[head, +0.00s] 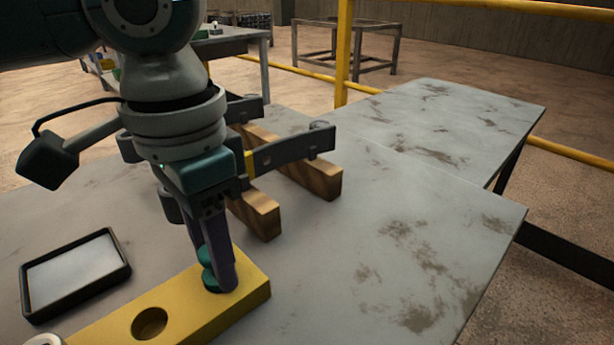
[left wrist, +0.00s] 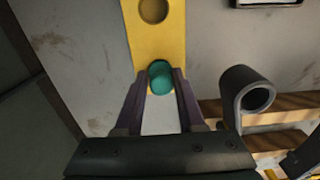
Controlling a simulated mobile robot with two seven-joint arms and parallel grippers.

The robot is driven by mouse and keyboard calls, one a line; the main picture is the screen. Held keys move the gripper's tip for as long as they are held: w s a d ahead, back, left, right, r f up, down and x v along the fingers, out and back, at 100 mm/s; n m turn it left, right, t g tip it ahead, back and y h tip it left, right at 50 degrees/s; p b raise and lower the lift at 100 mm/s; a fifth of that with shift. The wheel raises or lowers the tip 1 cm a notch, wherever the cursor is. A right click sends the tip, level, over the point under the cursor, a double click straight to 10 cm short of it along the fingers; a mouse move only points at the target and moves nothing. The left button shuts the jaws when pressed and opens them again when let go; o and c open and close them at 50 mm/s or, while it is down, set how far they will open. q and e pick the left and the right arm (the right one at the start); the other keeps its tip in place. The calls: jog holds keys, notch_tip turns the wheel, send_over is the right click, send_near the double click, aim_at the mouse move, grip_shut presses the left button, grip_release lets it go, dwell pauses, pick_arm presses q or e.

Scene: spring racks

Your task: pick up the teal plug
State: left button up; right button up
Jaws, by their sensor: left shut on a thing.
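The teal plug (head: 209,279) is at the right-hand end of the long yellow block (head: 185,305). My left gripper (head: 217,268) points down over that end with its purple fingers shut on the plug. In the left wrist view the plug's round teal top (left wrist: 160,77) shows between the two fingertips, at the near end of the yellow block (left wrist: 158,40). The fingers hide part of the plug, and I cannot tell whether its lower part is still inside the block. My right gripper is not in view.
An empty round hole (head: 150,323) is in the yellow block. A black-rimmed tray (head: 125,262) lies to the left. Grey metal spring straps (head: 290,150) rest on wooden bars (head: 318,180) just behind my gripper. The grey table (head: 400,240) is clear to the right.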

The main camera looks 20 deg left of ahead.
pick_arm(q)
grip_shut()
